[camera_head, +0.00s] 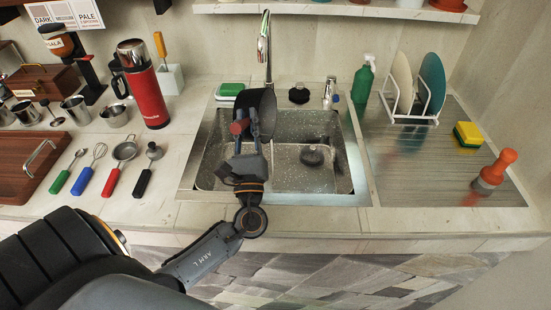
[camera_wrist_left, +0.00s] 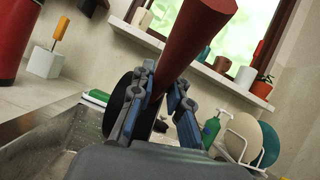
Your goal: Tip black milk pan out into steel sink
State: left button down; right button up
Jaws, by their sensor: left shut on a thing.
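My left gripper (camera_head: 246,130) reaches over the steel sink (camera_head: 292,188) and is shut on the red handle (camera_head: 237,128) of the black milk pan (camera_head: 264,104). The pan is steeply tilted above the left part of the basin, near the back of the sink. Its opening is turned away, so its contents cannot be seen. In the left wrist view the dark red handle (camera_wrist_left: 188,35) passes between the fingers (camera_wrist_left: 160,105), and part of the black pan (camera_wrist_left: 118,103) shows behind them. My right gripper is not in view.
A tap (camera_head: 264,45) rises behind the pan. The right basin has free room.

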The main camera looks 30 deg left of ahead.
pick_arm(q)
jog(key=shift+s+a+r+n, duration=0.1)
jog(key=shift+a+r+n, duration=0.05)
jog(key=shift+a+n, duration=0.15)
jog(key=s+a+f+n+g+p, duration=0.1)
jog(key=a+f+n+g+p, duration=0.1)
jog(key=a+n, duration=0.3)
jog(key=s+a+f+n+g+h+p, duration=0.1)
jog(key=s+a+f+n+g+p, duration=0.1)
jog(key=a+n+g+p, duration=0.1)
jog(key=s+a+f+n+g+h+p, duration=0.1)
jog(key=a+f+n+g+p, duration=0.1)
jog(key=a+n+p, duration=0.3)
jog(key=shift+s+a+f+n+g, duration=0.1)
jog(key=shift+s+a+n+g, duration=0.1)
jog(key=shift+a+n+g, duration=0.5)
jog(key=shift+s+a+f+n+g, duration=0.15)
jog(key=shift+a+n, duration=0.25)
jog(key=shift+a, duration=0.65)
jog(key=shift+s+a+f+n+h+p, duration=0.2)
jog(key=shift+a+f+n+h+p, duration=0.25)
jog(key=shift+a+p, duration=0.3)
jog(key=shift+f+n+p, duration=0.25)
jog(key=shift+f+p, duration=0.05)
jog(key=shift+r, duration=0.1)
